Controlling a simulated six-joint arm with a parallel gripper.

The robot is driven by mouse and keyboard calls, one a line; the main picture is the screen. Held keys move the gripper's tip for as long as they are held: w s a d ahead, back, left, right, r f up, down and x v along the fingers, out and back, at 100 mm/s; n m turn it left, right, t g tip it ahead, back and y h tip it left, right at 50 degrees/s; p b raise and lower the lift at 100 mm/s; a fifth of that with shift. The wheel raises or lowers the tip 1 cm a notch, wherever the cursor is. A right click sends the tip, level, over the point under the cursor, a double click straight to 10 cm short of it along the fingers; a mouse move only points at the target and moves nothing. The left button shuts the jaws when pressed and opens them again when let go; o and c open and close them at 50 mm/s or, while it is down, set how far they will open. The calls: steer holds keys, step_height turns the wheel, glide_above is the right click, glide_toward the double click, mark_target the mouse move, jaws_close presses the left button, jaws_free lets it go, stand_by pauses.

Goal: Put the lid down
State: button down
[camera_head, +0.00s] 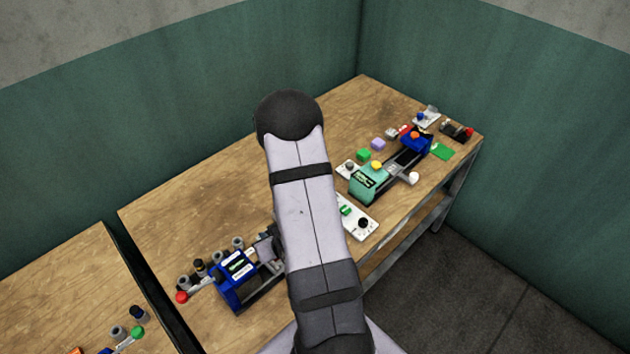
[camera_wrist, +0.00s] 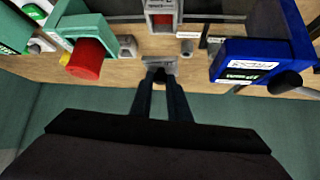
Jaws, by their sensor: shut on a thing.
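In the wrist view, my gripper (camera_wrist: 160,76) is shut on a small dark knob-like part. A flat grey lid (camera_wrist: 156,62) shows just past the fingertips and appears held by that part. The wooden table top lies behind it; I cannot tell whether the lid touches it. A blue press body (camera_wrist: 258,62) with a white label is to the right of the lid. A teal press (camera_wrist: 93,32) with a red cylinder (camera_wrist: 88,60) is to the left. In the head view, my arm hides the gripper and the lid.
A grey-and-red part (camera_wrist: 162,16) stands beyond the lid, with small grey pieces on either side. In the head view, a blue press (camera_head: 238,280) and a teal press (camera_head: 369,184) stand on the wooden table (camera_head: 185,215). Bare wood lies at the table's back left.

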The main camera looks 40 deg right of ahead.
steer(key=w+f+b, duration=0.2)
steer(key=w+b, duration=0.3)
steer(key=b, duration=0.1)
step_height(320, 180, up, 3)
steer(key=b, duration=0.5)
glide_above(261, 230)
steer(key=a, duration=0.2)
steer(key=shift+m+h, duration=0.3)
steer(key=s+f, duration=0.2)
steer(key=f, duration=0.1)
steer(key=s+f, duration=0.1)
steer(key=shift+d+f, duration=0.15)
steer(key=shift+d, duration=0.1)
steer(key=shift+f+p, duration=0.6)
steer(key=shift+f, duration=4.4)
steer(key=shift+f, duration=0.15)
steer(key=c, duration=1.7)
jaws_free()
steer(key=shift+o, duration=0.2)
